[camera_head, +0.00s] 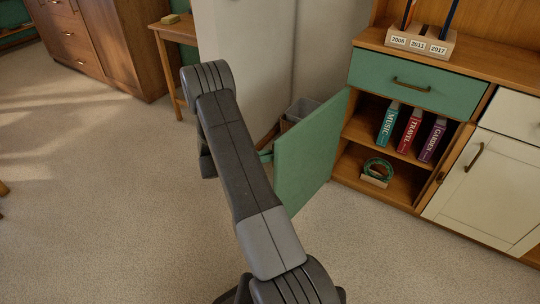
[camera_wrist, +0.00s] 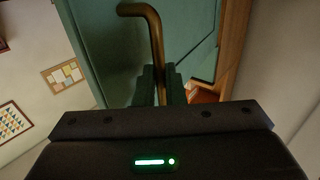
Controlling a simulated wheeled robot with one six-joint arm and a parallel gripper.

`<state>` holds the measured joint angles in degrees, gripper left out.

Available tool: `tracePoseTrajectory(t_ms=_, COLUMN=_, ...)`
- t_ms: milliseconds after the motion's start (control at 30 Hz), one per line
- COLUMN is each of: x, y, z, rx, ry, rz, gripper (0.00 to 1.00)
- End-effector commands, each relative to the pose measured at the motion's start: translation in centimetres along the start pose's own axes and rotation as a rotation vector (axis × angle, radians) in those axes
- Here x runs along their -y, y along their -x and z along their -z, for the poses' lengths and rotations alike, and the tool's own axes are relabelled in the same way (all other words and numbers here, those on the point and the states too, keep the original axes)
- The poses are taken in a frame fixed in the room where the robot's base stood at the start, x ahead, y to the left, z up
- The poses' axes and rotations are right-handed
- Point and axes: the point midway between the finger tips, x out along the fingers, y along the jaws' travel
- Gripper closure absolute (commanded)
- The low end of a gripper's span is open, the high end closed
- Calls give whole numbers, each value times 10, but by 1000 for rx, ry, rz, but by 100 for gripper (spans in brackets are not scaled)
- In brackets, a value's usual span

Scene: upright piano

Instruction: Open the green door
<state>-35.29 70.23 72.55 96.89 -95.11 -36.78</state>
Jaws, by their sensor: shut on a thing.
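The green door (camera_head: 312,150) of the wooden cabinet (camera_head: 400,180) stands wide open, swung out to the left from its hinge side. Its brass handle (camera_wrist: 152,28) shows in the wrist view, where the door (camera_wrist: 105,45) fills the upper middle. My gripper (camera_wrist: 158,82) is shut on the lower part of this handle.
Inside the open compartment, several upright books (camera_head: 410,130) stand on the shelf, with a roll of green tape (camera_head: 377,170) below. A green drawer (camera_head: 415,84) above and a cream door (camera_head: 485,190) at right are closed. Carpet is clear in front.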

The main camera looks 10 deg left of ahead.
Motion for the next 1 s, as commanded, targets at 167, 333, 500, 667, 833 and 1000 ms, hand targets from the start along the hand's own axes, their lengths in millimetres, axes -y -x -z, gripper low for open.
tracePoseTrajectory(t_ms=167, x=2, y=-5, z=1, rx=-2, ry=-4, rz=-5, gripper=100)
tracePoseTrajectory(t_ms=333, x=2, y=-5, z=1, rx=-2, ry=-3, rz=-4, gripper=100)
tracePoseTrajectory(t_ms=500, x=2, y=-4, z=1, rx=-1, ry=-3, rz=-5, gripper=73)
tracePoseTrajectory(t_ms=667, x=1, y=-3, z=0, rx=-2, ry=-2, rz=-5, gripper=69)
tracePoseTrajectory(t_ms=833, x=1, y=0, z=1, rx=-2, ry=-1, rz=-4, gripper=69)
tracePoseTrajectory(t_ms=1000, x=1, y=22, z=2, rx=-1, ry=-1, rz=-2, gripper=69)
